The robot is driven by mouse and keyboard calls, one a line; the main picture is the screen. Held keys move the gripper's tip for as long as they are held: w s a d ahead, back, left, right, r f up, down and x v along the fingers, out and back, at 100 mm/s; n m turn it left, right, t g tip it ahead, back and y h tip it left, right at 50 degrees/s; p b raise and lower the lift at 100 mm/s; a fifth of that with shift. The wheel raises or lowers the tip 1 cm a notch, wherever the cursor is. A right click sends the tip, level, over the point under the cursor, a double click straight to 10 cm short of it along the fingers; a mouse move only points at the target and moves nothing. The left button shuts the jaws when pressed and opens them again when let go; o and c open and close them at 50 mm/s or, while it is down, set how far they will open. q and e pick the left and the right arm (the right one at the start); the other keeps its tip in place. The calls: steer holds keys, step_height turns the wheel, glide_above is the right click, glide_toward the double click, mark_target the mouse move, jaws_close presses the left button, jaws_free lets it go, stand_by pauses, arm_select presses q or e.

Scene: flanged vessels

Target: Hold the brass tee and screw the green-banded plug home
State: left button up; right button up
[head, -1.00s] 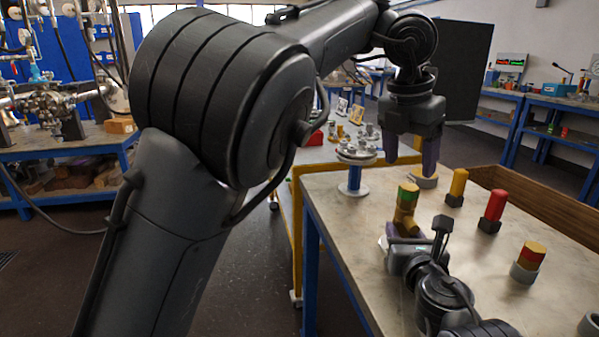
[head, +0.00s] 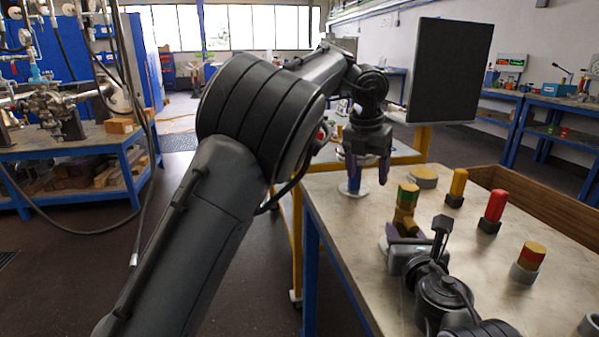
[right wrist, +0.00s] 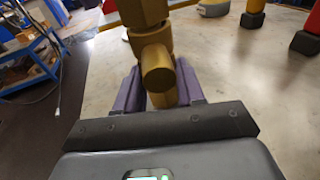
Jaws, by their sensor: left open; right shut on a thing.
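The brass tee (head: 403,221) stands near the table's left edge in the head view. My right gripper (head: 404,236) is shut on it low down. In the right wrist view the tee (right wrist: 158,76) shows between the purple fingers, with a round side branch facing the camera. The green-banded plug (head: 408,195) is upright on top of the tee in the head view; how deep it sits I cannot tell. My left gripper (head: 367,179) is open and empty, pointing down, left of and beyond the plug, apart from it.
A yellow peg (head: 458,184) and a red peg (head: 495,205) stand in dark bases on the right. A red-and-yellow plug (head: 531,253) sits in a grey holder. A blue flanged vessel (head: 353,184) stands at the left corner.

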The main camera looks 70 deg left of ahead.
arm_select(q)
steer(key=s+a+f, duration=0.1)
steer(key=a, duration=0.2)
steer(key=s+a+f+n+y, duration=0.1)
steer(key=a+f, duration=0.1)
steer(key=s+a+f+n+g, duration=0.1)
steer(key=a, duration=0.2)
steer(key=shift+a+f+y, duration=0.3)
steer(key=shift+f+y, duration=0.1)
steer(key=s+a+f+n+g+y, duration=0.1)
steer(key=s+a+f+y, duration=0.1)
steer(key=s+a, duration=0.5)
steer(key=shift+a+n+g+y, duration=0.35)
steer(key=shift+a+y, duration=0.25)
steer(key=shift+a, duration=1)
steer(key=shift+c, duration=0.2)
